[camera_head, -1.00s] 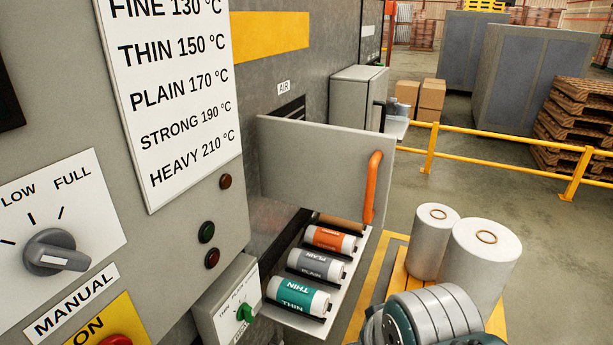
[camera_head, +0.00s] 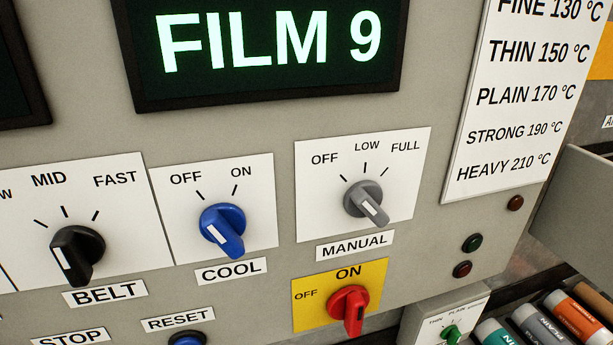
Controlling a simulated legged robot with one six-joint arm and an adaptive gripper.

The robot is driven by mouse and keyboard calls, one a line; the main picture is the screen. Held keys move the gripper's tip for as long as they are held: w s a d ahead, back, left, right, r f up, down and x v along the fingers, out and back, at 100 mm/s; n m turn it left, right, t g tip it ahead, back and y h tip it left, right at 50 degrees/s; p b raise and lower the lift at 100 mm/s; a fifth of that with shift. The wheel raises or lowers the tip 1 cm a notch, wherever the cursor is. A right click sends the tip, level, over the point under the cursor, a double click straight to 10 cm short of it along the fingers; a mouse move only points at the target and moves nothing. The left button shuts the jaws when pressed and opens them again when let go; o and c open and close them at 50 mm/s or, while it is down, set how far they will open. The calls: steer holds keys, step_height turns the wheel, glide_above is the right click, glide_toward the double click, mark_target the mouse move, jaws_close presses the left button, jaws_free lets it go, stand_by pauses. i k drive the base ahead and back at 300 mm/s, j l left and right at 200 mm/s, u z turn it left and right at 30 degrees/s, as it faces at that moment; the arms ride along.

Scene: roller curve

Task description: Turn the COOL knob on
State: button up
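The blue COOL knob (camera_head: 222,228) sits on a white plate (camera_head: 262,215) marked OFF at upper left and ON at upper right, above the COOL label (camera_head: 231,271). Its raised grip slants from upper left to lower right and has a white mark on its face. The grip's upper end lies on the OFF side, but I cannot tell for sure which setting the mark indicates. Nothing touches the knob. My gripper is not in view.
The black BELT knob (camera_head: 77,255) is to the left and the grey MANUAL knob (camera_head: 366,203) to the right. Below are the red ON/OFF knob (camera_head: 350,308) and the blue RESET button (camera_head: 187,340). A FILM 9 screen (camera_head: 268,45) is above. Space before the COOL knob looks clear.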

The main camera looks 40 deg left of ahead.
mark_target(223, 224)
steer(key=u, duration=2.25)
